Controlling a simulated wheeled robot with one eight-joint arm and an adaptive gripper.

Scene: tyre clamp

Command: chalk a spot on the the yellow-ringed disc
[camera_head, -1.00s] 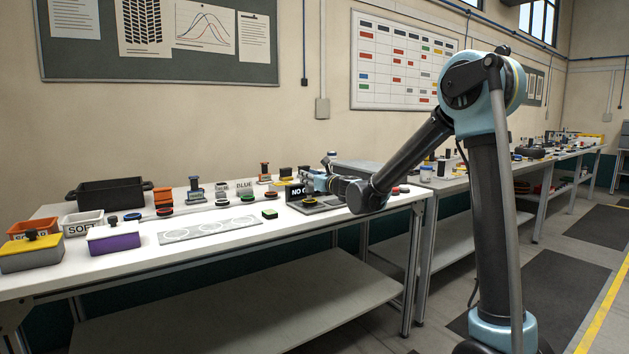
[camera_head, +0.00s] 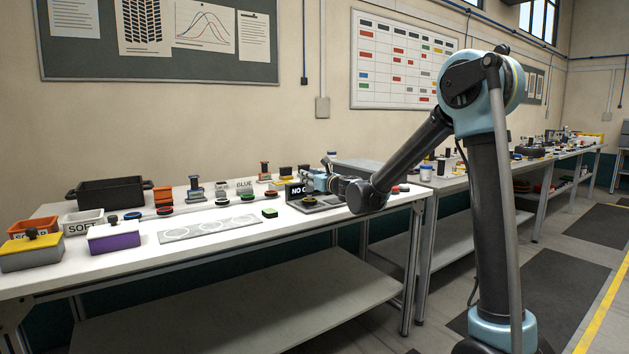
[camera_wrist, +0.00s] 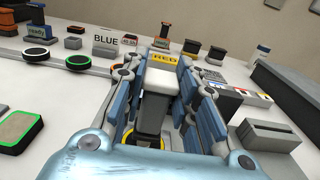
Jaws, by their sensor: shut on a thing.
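My gripper (camera_wrist: 165,100) is shut on a pale upright block (camera_wrist: 160,82) with a darker part below it, between blue-grey finger pads. In the head view my gripper (camera_head: 318,183) is low over the right end of the white bench. A small dark disc with a yellow ring (camera_head: 309,201) appears to lie on a grey plate (camera_head: 328,205) just below my gripper. In the wrist view the fingers and held block hide most of what is beneath, so I cannot tell whether the block touches the disc.
A black sign (camera_head: 294,191) stands beside the gripper. A green-topped block (camera_head: 270,213) and a grey plate with circles (camera_head: 185,233) lie to the left. Several discs, stamps and bins fill the bench's back and left.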

